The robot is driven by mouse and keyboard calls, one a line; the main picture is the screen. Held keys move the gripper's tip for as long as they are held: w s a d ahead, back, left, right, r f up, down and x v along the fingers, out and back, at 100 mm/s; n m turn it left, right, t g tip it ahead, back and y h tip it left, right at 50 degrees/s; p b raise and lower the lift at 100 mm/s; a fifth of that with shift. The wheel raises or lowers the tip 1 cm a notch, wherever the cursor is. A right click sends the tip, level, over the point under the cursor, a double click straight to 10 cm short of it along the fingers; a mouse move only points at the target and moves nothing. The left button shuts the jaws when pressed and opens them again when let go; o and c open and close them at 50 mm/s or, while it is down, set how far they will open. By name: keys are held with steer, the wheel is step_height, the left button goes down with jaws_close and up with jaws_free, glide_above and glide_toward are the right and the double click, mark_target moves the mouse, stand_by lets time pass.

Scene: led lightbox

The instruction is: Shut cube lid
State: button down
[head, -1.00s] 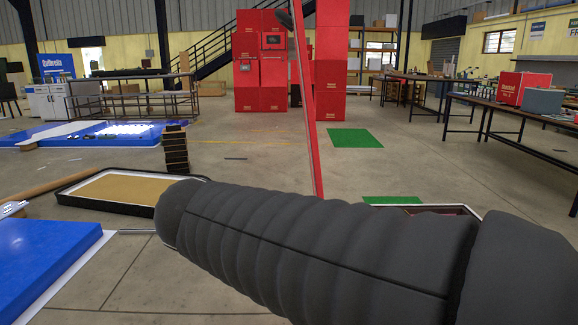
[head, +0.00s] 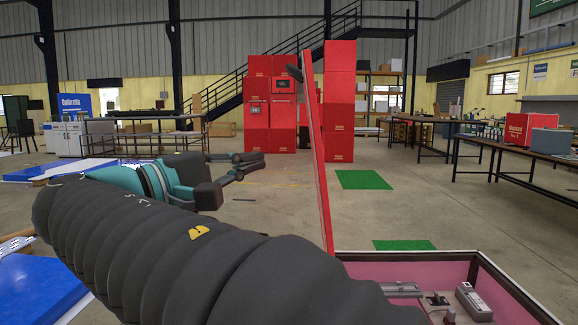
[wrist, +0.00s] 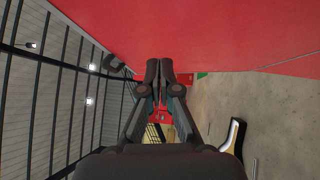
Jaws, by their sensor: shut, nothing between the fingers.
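The cube's red lid (head: 318,160) stands nearly upright, seen almost edge-on, on the left side of the open box. A dark handle-like piece sticks out from its upper left side. The box (head: 405,256) has pink inner walls and sits at the lower right; its near part is hidden by my arm or cut off. My gripper (head: 250,166) is left of the lid, apart from it in the picture, shut and empty. In the wrist view my gripper (wrist: 160,72) has its fingertips together, and a broad red surface (wrist: 235,35), likely the lid's, fills the top.
Grey fittings (head: 474,300) lie inside the box. A green mat (head: 364,180) lies on the floor behind. Red cabinets (head: 270,100) stand far back, and a long table (head: 520,150) is at the right. Open floor lies between.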

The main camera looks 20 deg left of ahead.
steer(key=w+d+r, duration=0.1)
steer(key=w+d, duration=0.4)
steer(key=d, duration=0.1)
steer(key=shift+d, duration=0.15)
steer(key=shift+d, duration=0.1)
